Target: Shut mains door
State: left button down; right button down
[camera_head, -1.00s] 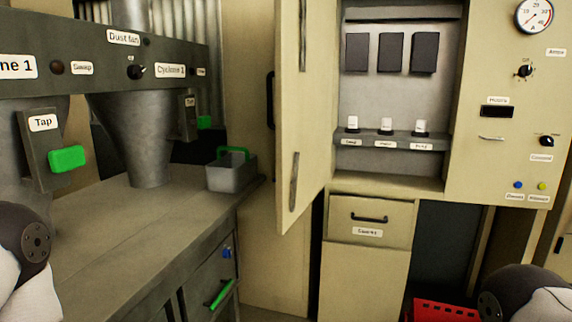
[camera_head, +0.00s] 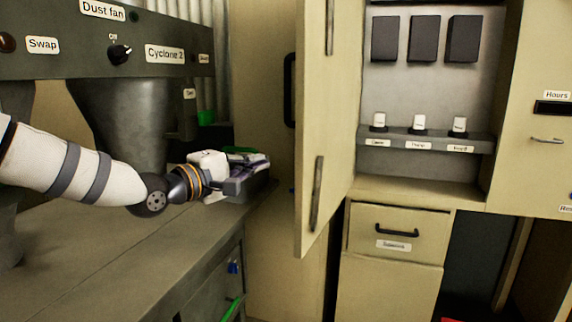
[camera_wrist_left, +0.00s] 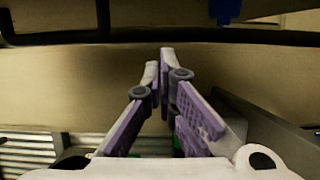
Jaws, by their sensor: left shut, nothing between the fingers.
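The mains door is taken to be the tall cream cabinet door (camera_head: 333,115), which stands open at the left side of the cabinet. Its edge faces me, and two dark vertical strips show on its face. The cabinet interior (camera_head: 415,90) is exposed, with dark blocks above and several white-topped switches (camera_head: 419,124) on a ledge. My left gripper (camera_head: 262,163) is left of the door, above the far end of the bench, apart from the door. In the left wrist view its fingers (camera_wrist_left: 161,56) are shut and empty, facing a cream surface. My right gripper is out of view.
A grey bin (camera_head: 262,186) with a green handle is partly hidden behind my left gripper. A black handle (camera_head: 290,90) sits on the cream panel left of the door. A drawer (camera_head: 393,234) lies below the cabinet. The bench top (camera_head: 95,245) is clear.

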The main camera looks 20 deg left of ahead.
pick_arm(q)
jog(key=w+d, duration=0.1)
jog(key=d, duration=0.2)
jog(key=w+d, duration=0.1)
jog(key=d, duration=0.1)
jog(key=shift+w+d, duration=0.2)
jog(key=shift+w, duration=0.1)
jog(key=shift+d, duration=0.1)
